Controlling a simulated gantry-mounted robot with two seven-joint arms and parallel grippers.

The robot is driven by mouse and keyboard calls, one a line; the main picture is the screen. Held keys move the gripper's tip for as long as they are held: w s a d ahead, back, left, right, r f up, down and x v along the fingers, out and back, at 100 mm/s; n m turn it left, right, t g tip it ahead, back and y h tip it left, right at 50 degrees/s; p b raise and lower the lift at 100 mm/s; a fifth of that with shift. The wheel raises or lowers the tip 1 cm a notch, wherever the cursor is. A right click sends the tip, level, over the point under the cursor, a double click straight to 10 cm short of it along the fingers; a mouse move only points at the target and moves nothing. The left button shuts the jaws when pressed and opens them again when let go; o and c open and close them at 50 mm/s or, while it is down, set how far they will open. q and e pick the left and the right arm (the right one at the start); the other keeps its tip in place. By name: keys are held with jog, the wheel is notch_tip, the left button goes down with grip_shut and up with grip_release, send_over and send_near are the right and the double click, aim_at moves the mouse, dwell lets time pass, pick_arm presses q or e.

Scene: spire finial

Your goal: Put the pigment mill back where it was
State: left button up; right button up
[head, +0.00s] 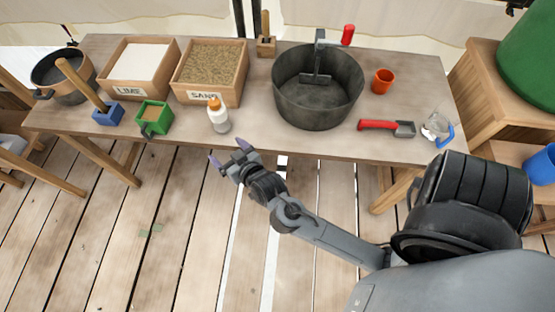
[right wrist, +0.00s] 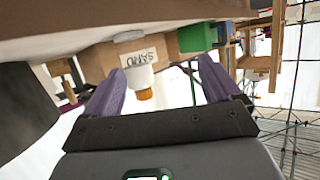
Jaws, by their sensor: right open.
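A small white bottle-shaped piece with an orange top, which looks like the pigment mill (head: 219,118), stands upright near the table's front edge, in front of the sand box. My right gripper (head: 230,153) is open and empty just off the front edge, below and a little right of the mill in the head view. In the right wrist view the picture is upside down, and the mill (right wrist: 139,79) shows beyond the two spread purple fingers, nearer the left one. It is not gripped. My left gripper is not in view.
The sand box (head: 239,91) stands behind the mill, with the green container (head: 168,119) to its left. The dark tub (head: 318,111) with a crank stands to the right. Table (head: 262,137) is bare between mill and tub.

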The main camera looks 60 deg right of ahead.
jog(key=s+a+f+n+g+y, duration=0.2)
jog(key=s+g, duration=0.3)
jog(key=s, duration=0.5)
jog(key=s+a+f+n+g+y, duration=0.2)
jog(key=s+g, duration=0.3)
jog(key=s, duration=0.5)
jog(key=shift+s+a+f+n, duration=0.15)
jog(key=shift+s+a+n, duration=0.25)
jog(key=shift+n, duration=0.5)
jog(key=shift+w+a, duration=0.1)
jog(key=shift+w, duration=0.05)
notch_tip(320, 180, up, 43)
jog(key=p, duration=4.3)
